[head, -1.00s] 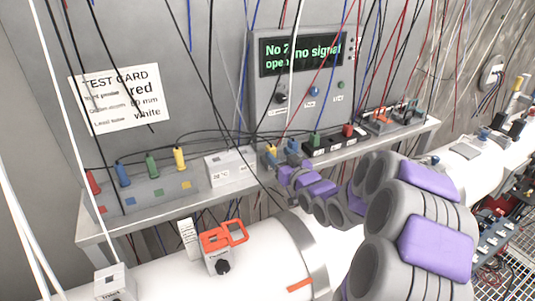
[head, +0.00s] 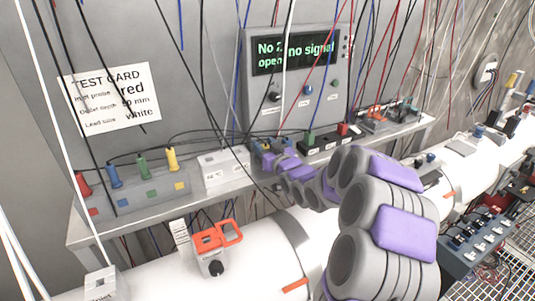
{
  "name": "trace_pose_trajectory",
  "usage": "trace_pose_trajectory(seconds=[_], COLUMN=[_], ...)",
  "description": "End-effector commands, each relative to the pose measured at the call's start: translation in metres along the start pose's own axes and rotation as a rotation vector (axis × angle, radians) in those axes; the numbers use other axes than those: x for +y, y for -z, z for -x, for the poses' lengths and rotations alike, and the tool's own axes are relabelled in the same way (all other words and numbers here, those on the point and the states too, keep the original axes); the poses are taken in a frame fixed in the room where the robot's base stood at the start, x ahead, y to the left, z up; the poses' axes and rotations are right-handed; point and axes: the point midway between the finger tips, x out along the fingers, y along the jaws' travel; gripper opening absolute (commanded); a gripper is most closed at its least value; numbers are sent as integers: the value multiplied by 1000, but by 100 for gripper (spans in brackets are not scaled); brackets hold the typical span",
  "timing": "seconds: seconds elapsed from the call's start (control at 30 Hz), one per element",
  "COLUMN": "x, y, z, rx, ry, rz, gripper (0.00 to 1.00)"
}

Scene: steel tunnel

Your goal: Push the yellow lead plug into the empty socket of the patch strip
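The patch strip looks to be the low black strip (head: 322,146) with pale labels on the bench, below the display unit. A green plug and a red plug stand in it. My gripper (head: 266,147) is small in view at the strip's left end, beside blue and yellow pieces. Its fingers are too small and covered to show whether they are open or hold anything. Another yellow plug (head: 172,159) stands upright at the right end of the grey block (head: 140,198), with red, blue and green plugs. The empty socket cannot be made out.
The display unit (head: 297,75) reads "No 2 no signal open". A white labelled box (head: 226,167) stands left of my gripper. Many loose cables hang in front of the wall. An orange-topped device (head: 376,113) stands at right.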

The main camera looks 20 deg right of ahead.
Motion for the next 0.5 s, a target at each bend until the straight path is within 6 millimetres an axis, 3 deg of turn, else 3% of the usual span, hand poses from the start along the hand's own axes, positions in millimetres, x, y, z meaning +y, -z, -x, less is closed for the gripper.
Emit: trace_pose_trajectory(seconds=[0.07,0.43,0.5], x=[-2,1,1], y=[0,0,0], z=[0,0,0], rx=[-1,-1,0], ry=[1,1,1], rz=[1,-1,-1], gripper=[38,3,2])
